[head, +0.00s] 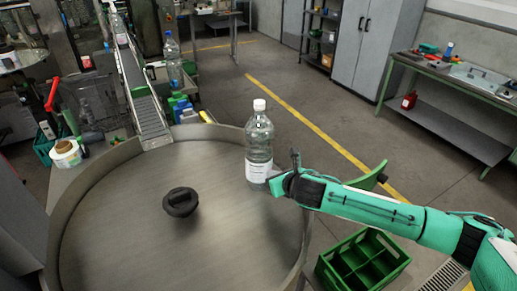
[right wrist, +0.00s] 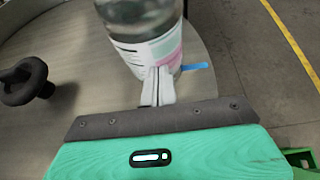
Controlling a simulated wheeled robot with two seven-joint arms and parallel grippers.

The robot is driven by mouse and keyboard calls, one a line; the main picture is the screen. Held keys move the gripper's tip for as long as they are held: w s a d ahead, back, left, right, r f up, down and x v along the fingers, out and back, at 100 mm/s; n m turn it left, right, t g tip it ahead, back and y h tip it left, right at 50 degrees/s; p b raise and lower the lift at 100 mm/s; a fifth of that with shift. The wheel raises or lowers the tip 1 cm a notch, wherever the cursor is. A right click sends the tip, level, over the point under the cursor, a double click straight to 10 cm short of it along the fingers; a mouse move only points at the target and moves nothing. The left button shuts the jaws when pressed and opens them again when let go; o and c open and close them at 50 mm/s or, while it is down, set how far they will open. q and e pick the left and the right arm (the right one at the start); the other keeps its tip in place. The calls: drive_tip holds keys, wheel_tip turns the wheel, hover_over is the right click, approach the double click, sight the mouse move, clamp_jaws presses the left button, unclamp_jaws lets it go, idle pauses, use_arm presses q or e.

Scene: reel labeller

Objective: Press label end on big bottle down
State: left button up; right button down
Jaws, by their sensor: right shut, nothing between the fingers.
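The big bottle (head: 259,135), clear with a white cap, stands upright on the round metal table near its right rim. Its white label (head: 258,172) wraps the lower part; in the right wrist view the label (right wrist: 130,55) shows dark print and a pink area. A blue strip (right wrist: 194,67) juts out to the right at the label's height. My right gripper (head: 273,180) is shut and empty, at the bottle's lower right side. In the right wrist view its fingertips (right wrist: 158,72) are at the label, in front of the pink area; I cannot tell whether they touch. My left gripper is out of view.
The round metal table (head: 120,225) has a raised rim and a black knob (head: 181,202) in its middle. A conveyor (head: 140,90) with another bottle (head: 119,28) leads to it. A label roll (head: 66,152) is at the left. A green crate (head: 362,262) stands below my right arm.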

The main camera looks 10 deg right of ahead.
drive_tip(key=shift+w+d, duration=0.3)
drive_tip(key=shift+d, duration=0.25)
idle(1.2)
drive_tip(key=shift+s, duration=0.1)
drive_tip(key=shift+s+d, duration=0.4)
drive_tip(key=shift+s, duration=0.5)
drive_tip(key=shift+s+d, duration=0.35)
drive_tip(key=shift+s, duration=0.55)
drive_tip(key=shift+s+d, duration=0.4)
drive_tip(key=shift+s, duration=0.5)
drive_tip(key=shift+a, duration=0.15)
